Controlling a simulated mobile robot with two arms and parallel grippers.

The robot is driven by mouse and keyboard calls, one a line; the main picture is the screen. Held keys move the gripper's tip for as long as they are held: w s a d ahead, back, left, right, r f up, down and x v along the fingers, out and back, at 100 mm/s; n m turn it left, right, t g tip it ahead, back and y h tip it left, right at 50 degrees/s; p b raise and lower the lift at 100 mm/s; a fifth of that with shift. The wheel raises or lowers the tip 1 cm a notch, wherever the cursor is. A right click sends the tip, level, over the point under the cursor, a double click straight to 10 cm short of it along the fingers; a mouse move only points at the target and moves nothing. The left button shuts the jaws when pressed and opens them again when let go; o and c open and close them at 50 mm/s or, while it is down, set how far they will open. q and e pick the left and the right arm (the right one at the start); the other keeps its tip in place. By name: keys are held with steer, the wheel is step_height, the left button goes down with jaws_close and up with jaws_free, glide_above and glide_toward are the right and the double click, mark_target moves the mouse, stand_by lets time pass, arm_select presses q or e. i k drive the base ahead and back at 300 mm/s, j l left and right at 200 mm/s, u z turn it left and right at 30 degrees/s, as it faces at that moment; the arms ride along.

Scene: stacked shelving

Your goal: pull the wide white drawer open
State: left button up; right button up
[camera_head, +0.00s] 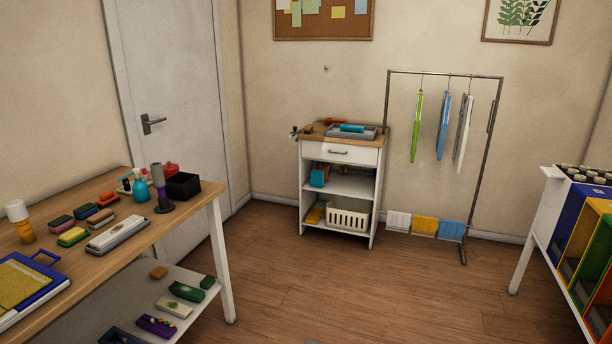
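The wide white drawer (362,156) is in the upper part of a small white shelf unit by the back wall. It has one grey bar handle (338,152) on its front. The drawer front looks flush with the unit, so the drawer appears shut. Neither of my grippers is in view, and nothing touches the handle.
The unit's wooden top (313,130) carries a grey tray (366,134). A white basket (348,218) stands on its bottom shelf. A clothes rack (482,160) stands right of it. A wooden workbench (150,235) fills the left. The floor (350,285) in front is clear.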

mark_target(315, 149)
steer(key=i, duration=2.4)
steer(key=i+u, duration=0.1)
steer(key=i, duration=0.5)
steer(key=i+l, duration=0.1)
steer(key=i, duration=0.45)
steer(key=i+l+u, duration=0.15)
steer(key=i, duration=0.45)
steer(key=i+l+u, duration=0.1)
steer(key=i, duration=0.45)
